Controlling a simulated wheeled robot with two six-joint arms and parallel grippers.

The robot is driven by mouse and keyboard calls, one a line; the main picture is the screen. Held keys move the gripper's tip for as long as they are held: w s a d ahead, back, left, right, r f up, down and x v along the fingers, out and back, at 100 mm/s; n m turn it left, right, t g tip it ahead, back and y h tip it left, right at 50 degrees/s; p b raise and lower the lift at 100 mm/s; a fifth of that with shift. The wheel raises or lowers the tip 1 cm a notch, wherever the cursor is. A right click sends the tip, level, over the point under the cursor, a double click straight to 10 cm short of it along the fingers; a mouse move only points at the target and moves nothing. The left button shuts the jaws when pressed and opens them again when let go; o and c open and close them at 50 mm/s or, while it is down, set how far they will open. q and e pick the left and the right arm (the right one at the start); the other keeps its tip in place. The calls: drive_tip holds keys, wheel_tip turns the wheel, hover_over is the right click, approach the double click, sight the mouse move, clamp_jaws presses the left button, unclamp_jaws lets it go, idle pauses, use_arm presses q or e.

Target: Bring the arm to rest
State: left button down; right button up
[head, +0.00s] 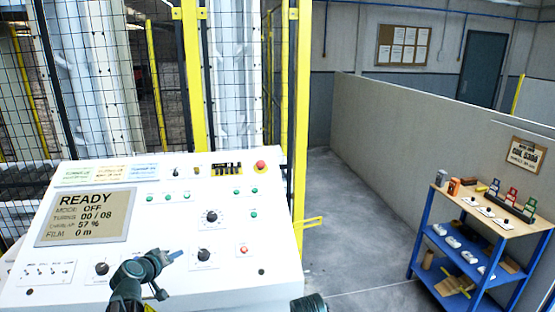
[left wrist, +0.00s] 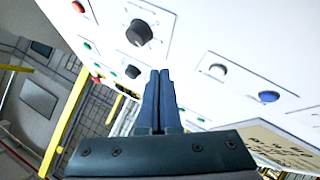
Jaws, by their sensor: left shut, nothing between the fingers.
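My left arm comes in from the bottom of the head view, over the lower part of the white control panel (head: 150,215). My left gripper (head: 176,255) is shut and empty, its blue-grey fingers just in front of the panel face, left of a black knob (head: 204,254). In the left wrist view the two fingers of my left gripper (left wrist: 160,78) lie together with nothing between them. They point toward the panel (left wrist: 200,25), near a large black knob (left wrist: 139,33). I cannot tell the exact gap to the panel.
The panel screen (head: 87,217) reads READY, mode OFF, turns 00 / 08. A red button (head: 260,166) sits at the panel's top right. Yellow-framed mesh fencing (head: 299,120) stands behind. A blue shelf cart (head: 480,240) is at right. Grey floor (head: 350,235) between is clear.

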use_arm(q)
drive_tip(key=s+d+f+m+g+h, duration=0.1)
drive_tip(key=s+d+f+m+g, duration=0.3)
drive_tip(key=d, duration=0.7)
drive_tip(key=s+d+f+m+g+h, duration=0.1)
drive_tip(key=s+d+f+m+g, duration=0.25)
drive_tip(key=d, duration=0.85)
drive_tip(key=s+d+f+m+g+y, duration=0.1)
drive_tip(key=s+d+f+g+y, duration=0.1)
drive_tip(key=s, duration=0.7)
drive_tip(key=s+d+f+m+g+y, duration=0.1)
drive_tip(key=s+d+f+g+y, duration=0.1)
drive_tip(key=s+d, duration=0.3)
drive_tip(key=s+g+y, duration=0.1)
drive_tip(key=s, duration=0.3)
drive_tip(key=shift+f, duration=0.15)
drive_tip(key=c, duration=1.6)
unclamp_jaws()
drive_tip(key=shift+d, duration=0.1)
